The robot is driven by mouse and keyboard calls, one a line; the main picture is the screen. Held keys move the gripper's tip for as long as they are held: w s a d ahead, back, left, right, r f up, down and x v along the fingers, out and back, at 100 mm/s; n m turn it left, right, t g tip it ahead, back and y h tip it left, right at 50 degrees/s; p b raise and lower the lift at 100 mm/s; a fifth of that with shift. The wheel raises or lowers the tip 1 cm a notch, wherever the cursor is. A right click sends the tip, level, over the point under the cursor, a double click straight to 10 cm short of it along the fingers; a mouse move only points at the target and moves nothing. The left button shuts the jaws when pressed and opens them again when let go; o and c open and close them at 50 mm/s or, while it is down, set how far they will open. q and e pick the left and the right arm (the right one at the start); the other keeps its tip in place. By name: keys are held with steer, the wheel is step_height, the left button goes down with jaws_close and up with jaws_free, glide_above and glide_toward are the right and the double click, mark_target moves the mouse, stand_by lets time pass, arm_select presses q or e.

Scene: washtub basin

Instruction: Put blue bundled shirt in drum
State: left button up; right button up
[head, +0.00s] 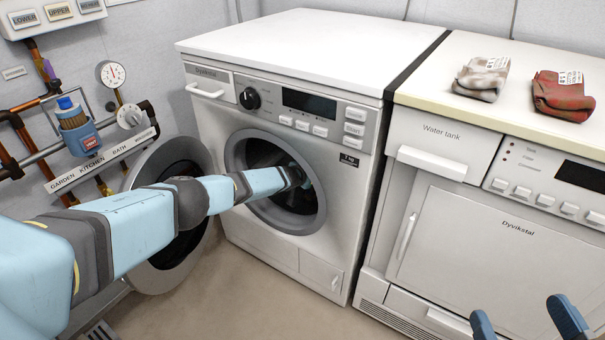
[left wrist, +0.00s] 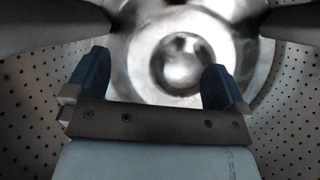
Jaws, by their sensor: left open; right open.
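My left arm reaches through the open front of the washing machine into its drum (left wrist: 285,85), a metal tub with perforated walls. My left gripper (left wrist: 153,70) is inside the drum, open, with nothing between its fingers; in the head view the door opening and arm hide it. I do not see a blue bundled shirt in either view. My right gripper (head: 521,314) is open at the bottom right edge of the head view, in front of the dryer, with no object visible between its fingertips.
The washer door (head: 160,268) hangs open to the left. A pale grey bundled garment (head: 481,79) and a red bundled garment (head: 562,97) lie on the dryer top (head: 435,85). The washer top (head: 290,40) is bare. Pipes and a gauge (head: 110,74) line the left wall.

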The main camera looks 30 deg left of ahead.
arm_select(q)
steer(key=p+v, duration=1.3)
steer(key=shift+r, duration=0.3)
arm_select(e)
steer(key=s+r+m+t+h, duration=0.1)
steer(key=s+r+m, duration=0.2)
steer(key=r+m, duration=0.2)
step_height(320, 180, up, 3)
steer(key=shift+a+f, duration=0.2)
steer(key=shift+a, duration=0.05)
arm_select(q)
steer(key=shift+s, duration=0.15)
steer(key=shift+d, duration=0.1)
